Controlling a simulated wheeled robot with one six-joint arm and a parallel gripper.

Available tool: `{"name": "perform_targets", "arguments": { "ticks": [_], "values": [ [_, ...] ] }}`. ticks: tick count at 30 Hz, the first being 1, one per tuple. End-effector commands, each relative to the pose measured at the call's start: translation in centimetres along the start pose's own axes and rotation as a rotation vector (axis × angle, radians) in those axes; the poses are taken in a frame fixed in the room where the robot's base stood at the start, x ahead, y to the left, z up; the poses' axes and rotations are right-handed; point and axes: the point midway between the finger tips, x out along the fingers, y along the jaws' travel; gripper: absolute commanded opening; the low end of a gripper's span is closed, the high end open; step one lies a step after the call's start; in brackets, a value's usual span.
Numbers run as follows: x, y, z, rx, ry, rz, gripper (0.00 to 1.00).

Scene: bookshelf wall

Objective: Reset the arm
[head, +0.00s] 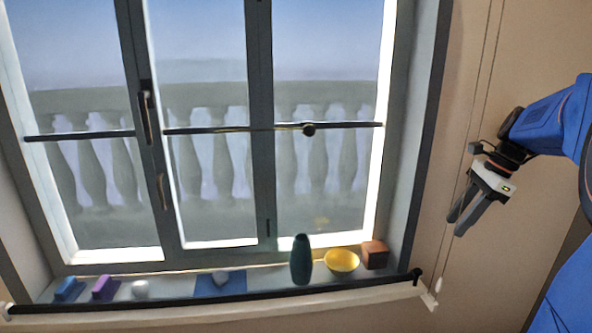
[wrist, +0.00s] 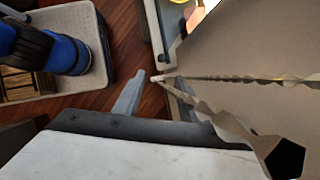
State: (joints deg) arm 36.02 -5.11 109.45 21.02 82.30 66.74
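My blue arm (head: 545,120) comes in from the right edge of the head view. My gripper (head: 455,229) hangs in front of the beige wall, right of the window, with its fingers pointing down and left. In the wrist view my gripper (wrist: 153,82) has its two grey fingers apart, with wooden floor showing between them. It appears to hold nothing.
Cords (head: 478,110) hang on the wall beside my gripper.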

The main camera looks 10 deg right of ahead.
Motion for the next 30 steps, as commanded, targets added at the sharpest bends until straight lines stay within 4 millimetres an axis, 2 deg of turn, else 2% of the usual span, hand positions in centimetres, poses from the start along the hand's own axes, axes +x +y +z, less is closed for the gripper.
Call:
{"name": "perform_targets", "arguments": {
  "ticks": [7, 15, 21, 30],
  "values": [
    [2.4, 5.3, 4.8, -0.365, 0.101, -0.017, 0.38],
    [5.8, 12.2, 8.1, -0.848, 0.229, -0.027, 0.38],
    [8.4, 17.2, 9.1, -1.212, 0.325, -0.028, 0.38],
    [12.1, 23.1, 8.8, -1.714, 0.463, -0.023, 0.38]
  ]
}}
